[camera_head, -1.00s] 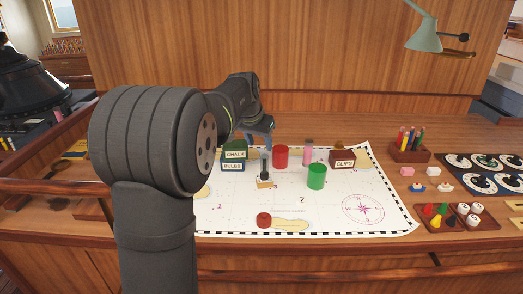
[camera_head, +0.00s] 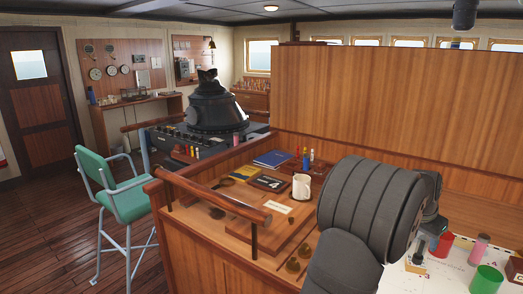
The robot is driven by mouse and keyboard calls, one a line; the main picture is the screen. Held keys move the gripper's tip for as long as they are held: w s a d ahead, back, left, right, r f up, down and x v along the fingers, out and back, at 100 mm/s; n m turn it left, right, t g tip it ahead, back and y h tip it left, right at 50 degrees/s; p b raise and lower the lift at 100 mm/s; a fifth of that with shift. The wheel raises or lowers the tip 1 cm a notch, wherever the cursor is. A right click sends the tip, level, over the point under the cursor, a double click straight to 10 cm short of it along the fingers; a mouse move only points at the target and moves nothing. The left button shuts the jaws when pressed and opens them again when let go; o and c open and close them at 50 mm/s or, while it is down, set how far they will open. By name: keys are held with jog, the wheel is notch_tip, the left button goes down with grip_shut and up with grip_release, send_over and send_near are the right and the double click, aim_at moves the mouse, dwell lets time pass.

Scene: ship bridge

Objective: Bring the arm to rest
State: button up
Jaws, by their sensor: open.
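My arm stands at the lower right, its large dark joint in front. My gripper (camera_head: 434,224) shows only partly behind that joint, over the far left side of the white chart (camera_head: 449,284). It is open; its fingertips are hard to make out. A red cylinder (camera_head: 441,246) stands just below it in the picture. I cannot tell whether the two touch. A pink cylinder (camera_head: 480,245) and a green cylinder (camera_head: 487,279) stand farther right. A dark box (camera_head: 416,256) is half hidden beside the joint.
A wooden panel (camera_head: 390,105) rises behind the desk. Left of my arm are a white mug (camera_head: 301,186), books (camera_head: 272,159) and a wooden rail (camera_head: 212,195). A green chair (camera_head: 125,200) and a black console instrument (camera_head: 215,108) stand farther left.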

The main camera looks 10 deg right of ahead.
jog(key=x, duration=0.3)
jog(key=shift+d+f, duration=0.1)
jog(key=shift+f, duration=0.2)
notch_tip(320, 180, up, 2)
jog(key=shift+r, duration=0.95)
